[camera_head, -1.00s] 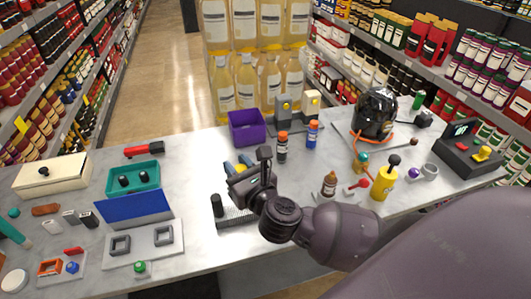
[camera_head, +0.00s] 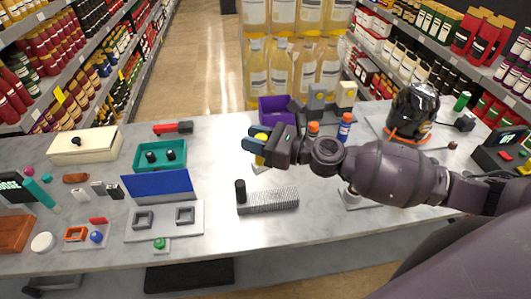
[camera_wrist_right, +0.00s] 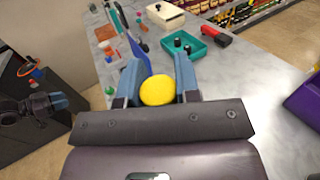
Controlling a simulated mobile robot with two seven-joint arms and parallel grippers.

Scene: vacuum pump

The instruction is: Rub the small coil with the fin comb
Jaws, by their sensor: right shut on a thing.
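A grey, finely ridged block (camera_head: 268,200), which looks like the small coil, lies near the table's front edge in the head view. A black cylinder (camera_head: 240,190) stands upright at its left end. My right gripper (camera_head: 262,144) is above the table, farther back than the block and apart from it. It is shut on a yellow-ended thing (camera_head: 260,150), likely the fin comb; its yellow round end (camera_wrist_right: 158,90) shows between the blue fingers in the wrist view. The rest of it is mostly hidden. My left gripper (camera_wrist_right: 58,101) shows small at the left of the wrist view.
To the left are a blue panel (camera_head: 158,184), a grey plate with two square frames (camera_head: 142,235) and a teal tray (camera_head: 147,167). A purple bin (camera_head: 268,108) stands behind my gripper. Orange-capped (camera_head: 313,129) and blue bottles (camera_head: 345,125) stand close behind my arm. Bare marble surrounds the block.

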